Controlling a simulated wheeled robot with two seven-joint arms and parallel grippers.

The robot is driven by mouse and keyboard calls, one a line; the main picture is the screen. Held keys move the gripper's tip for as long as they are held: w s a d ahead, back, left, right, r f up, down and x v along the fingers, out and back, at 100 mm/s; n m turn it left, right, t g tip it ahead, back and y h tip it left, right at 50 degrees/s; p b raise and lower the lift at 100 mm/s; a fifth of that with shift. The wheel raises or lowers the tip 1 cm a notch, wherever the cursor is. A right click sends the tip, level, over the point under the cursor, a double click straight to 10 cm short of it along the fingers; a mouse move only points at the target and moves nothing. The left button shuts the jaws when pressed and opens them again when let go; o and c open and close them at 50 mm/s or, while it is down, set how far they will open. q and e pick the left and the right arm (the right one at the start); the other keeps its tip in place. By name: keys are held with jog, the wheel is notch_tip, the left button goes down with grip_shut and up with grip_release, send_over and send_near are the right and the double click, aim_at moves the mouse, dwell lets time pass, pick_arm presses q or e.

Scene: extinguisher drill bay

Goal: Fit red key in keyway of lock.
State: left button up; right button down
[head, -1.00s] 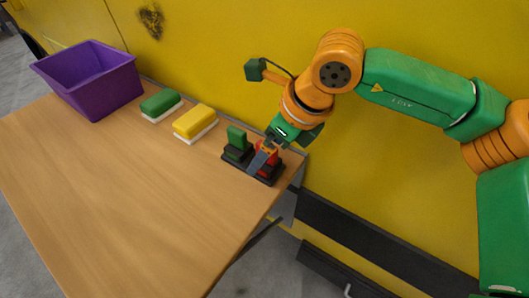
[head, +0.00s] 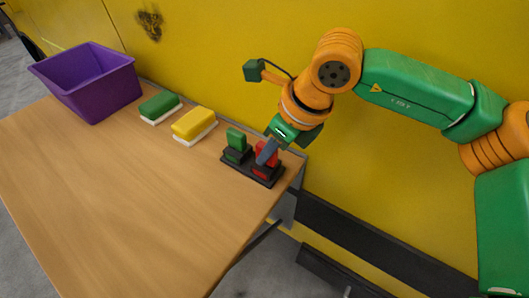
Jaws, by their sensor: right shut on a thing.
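The red key (head: 273,158) is at the right end of a small black rack (head: 252,178), near the table's far right corner. My right gripper (head: 266,154) comes down over it from above and is shut on it. A grey finger hides part of the key. Red also shows low, just above the rack, and I cannot tell whether the key's lower end is still seated there. A green key-like piece (head: 236,139) stands upright at the rack's left end. I cannot make out a separate lock or its keyway. My left gripper is out of view.
On the wooden table (head: 130,205), a purple bin (head: 92,88) stands at the far left. A green block (head: 160,105) and a yellow block (head: 194,124), both with white bottoms, lie along the back edge. A yellow wall (head: 230,50) rises behind. The table's front is clear.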

jog(key=shift+r+p, duration=0.95)
jog(key=shift+r, duration=0.5)
jog(key=shift+r, duration=0.1)
jog(key=shift+r+p, duration=1.5)
jog(key=shift+r, duration=0.45)
jog(key=shift+f, duration=0.1)
